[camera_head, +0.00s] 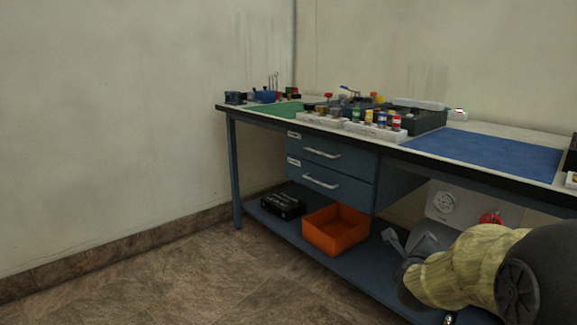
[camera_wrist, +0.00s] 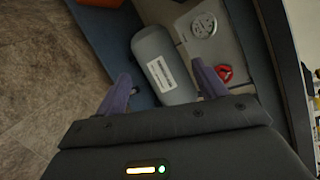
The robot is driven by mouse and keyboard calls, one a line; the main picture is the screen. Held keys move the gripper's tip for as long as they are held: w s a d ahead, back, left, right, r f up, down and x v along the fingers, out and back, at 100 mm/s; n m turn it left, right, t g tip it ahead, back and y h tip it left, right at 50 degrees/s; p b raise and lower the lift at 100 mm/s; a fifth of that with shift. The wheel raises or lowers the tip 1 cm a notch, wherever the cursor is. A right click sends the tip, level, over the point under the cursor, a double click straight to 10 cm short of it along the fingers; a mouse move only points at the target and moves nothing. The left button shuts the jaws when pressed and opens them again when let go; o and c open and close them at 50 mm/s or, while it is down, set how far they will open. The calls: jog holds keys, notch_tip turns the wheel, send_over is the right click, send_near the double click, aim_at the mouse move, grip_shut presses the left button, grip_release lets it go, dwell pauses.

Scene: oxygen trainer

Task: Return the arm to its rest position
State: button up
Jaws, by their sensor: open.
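My gripper (camera_wrist: 160,72) is open in the wrist view, with its two purple-grey fingers spread. A grey cylinder (camera_wrist: 161,62) with a white label shows beyond and between the fingertips in the picture. The fingers are not closed on it, and I cannot tell how far away it is. In the head view my arm fills the lower right in front of the bench's lower shelf, and the fingers cannot be made out clearly there.
The blue workbench (camera_head: 308,128) carries small bottles, trays and a blue mat (camera_head: 487,150). Its lower shelf (camera_head: 270,222) holds a black case (camera_head: 283,206) and an orange bin (camera_head: 335,232). A pale panel (camera_head: 444,204) with a red knob (camera_head: 490,218) stands behind my arm. Floor at left is clear.

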jog(key=s+a+n+g+y+p, duration=0.25)
jog(key=s+a+n+p, duration=0.2)
jog(key=s+n, duration=0.35)
jog(key=s+a+f+n+g+y+p, duration=0.15)
jog(key=s+a+n+g+p, duration=0.3)
jog(key=n, duration=0.65)
jog(key=s+a+r+n+g+y+p, duration=0.1)
jog(key=s+a+n+g+y+p, duration=0.2)
jog(key=s+a+n, duration=0.5)
notch_tip(320, 180, up, 37)
jog(key=d+n+p, duration=0.1)
jog(key=d+p, duration=0.1)
jog(key=p, duration=3.6)
jog(key=shift+w+h, duration=0.15)
jog(key=shift+h, duration=0.25)
jog(key=shift+d, duration=0.1)
